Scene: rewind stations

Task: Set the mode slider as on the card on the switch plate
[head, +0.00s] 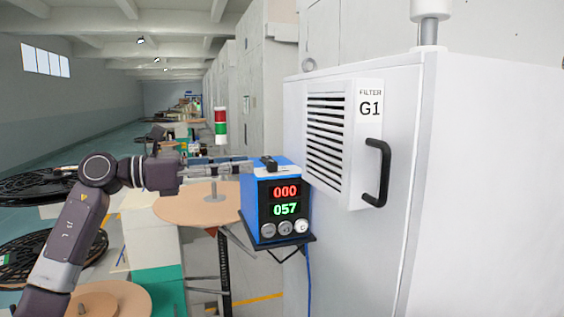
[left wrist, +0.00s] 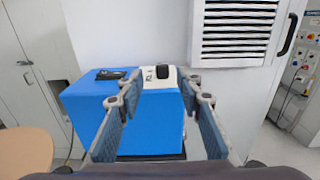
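A blue box (head: 254,205) with a red 000 and a green 057 on its front stands on a dark shelf by the white cabinet. On its top is a white plate (left wrist: 150,82) with a black knob (left wrist: 163,71), which seems to be the slider; the knob also shows in the head view (head: 268,162). Its setting and any markings are too small to read. My left gripper (head: 240,167) comes from the left, level with the box top. In the left wrist view its fingers (left wrist: 163,92) are apart and empty, with the box beyond. My right gripper is not in view.
A dark flat item (left wrist: 110,74) lies on the box top. A vented filter housing (head: 329,140) marked G1 with a black handle (head: 376,172) juts from the cabinet right of the box. A round tan table (head: 185,207) stands left, below my arm.

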